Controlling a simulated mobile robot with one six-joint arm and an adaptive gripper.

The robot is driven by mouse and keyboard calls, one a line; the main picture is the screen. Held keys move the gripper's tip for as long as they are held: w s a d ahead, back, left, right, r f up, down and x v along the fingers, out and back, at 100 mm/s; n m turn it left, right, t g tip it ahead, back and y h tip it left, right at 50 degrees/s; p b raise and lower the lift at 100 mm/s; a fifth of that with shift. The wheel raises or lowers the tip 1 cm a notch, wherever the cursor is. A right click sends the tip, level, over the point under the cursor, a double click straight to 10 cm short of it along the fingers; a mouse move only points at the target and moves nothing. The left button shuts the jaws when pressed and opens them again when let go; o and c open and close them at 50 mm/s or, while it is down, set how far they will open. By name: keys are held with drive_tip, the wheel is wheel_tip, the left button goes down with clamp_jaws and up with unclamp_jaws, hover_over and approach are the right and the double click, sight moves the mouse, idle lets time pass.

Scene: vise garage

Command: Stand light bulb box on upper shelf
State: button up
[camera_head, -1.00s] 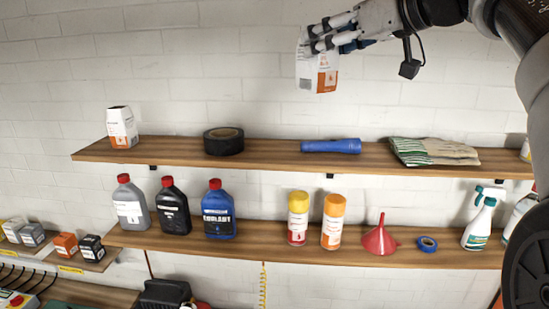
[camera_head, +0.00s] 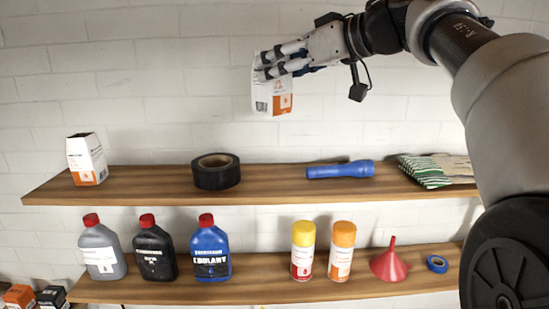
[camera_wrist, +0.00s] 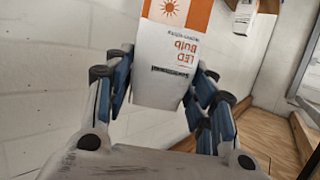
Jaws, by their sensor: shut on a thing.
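The light bulb box (camera_head: 272,98) is white and orange, and hangs in my gripper (camera_head: 282,62) above the upper shelf (camera_head: 275,187), in front of the white brick wall. It is roughly upright and apart from the shelf, over the stretch between the black tape roll and the blue flashlight. In the wrist view the box (camera_wrist: 176,50) shows "LED Bulb" print, with my gripper (camera_wrist: 160,95) shut on it, fingers on both sides. The fingers hide the upper part of the box in the head view.
On the upper shelf stand a similar white and orange box (camera_head: 87,160), a black tape roll (camera_head: 217,172), a blue flashlight (camera_head: 340,170) and gloves (camera_head: 436,170). Bare board lies between box and tape, and between tape and flashlight. Bottles, cans and a funnel (camera_head: 389,263) fill the lower shelf.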

wheel_tip(320, 180, down, 17)
drive_tip(key=b, duration=0.3)
drive_tip(key=shift+r, duration=0.1)
drive_tip(key=shift+f, duration=0.2)
drive_tip(key=o, duration=1.1)
drive_tip(key=shift+o, duration=0.2)
drive_tip(key=shift+r, duration=0.1)
